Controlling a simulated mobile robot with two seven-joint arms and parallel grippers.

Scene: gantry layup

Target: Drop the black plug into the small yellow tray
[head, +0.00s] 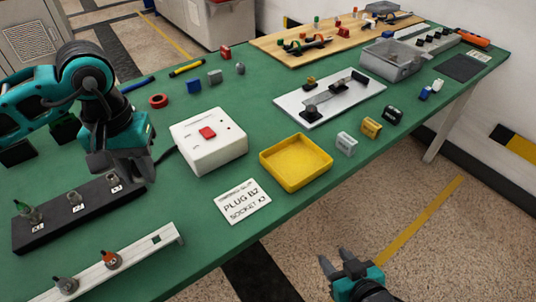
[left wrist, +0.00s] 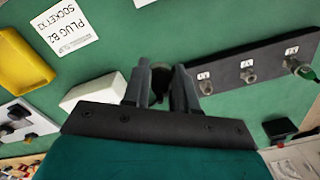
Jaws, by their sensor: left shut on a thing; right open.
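My left gripper (head: 122,178) is over the right end of the black socket strip (head: 60,222). In the left wrist view my left gripper (left wrist: 161,84) is shut on a dark thing, the black plug (left wrist: 160,76), mostly hidden between the fingers. The plug is hidden in the head view. The small yellow tray (head: 295,178) is empty and stands right of the white box, apart from the left gripper; it also shows in the left wrist view (left wrist: 22,62). My right gripper (head: 337,262) is open and empty, beyond the table's front edge.
A white box with a red button (head: 208,158) stands between the left gripper and the tray. A printed card (head: 242,202) lies in front of the tray. A pale rail with plugs (head: 130,250) is at the near edge. A grey plate (head: 345,105) lies behind the tray.

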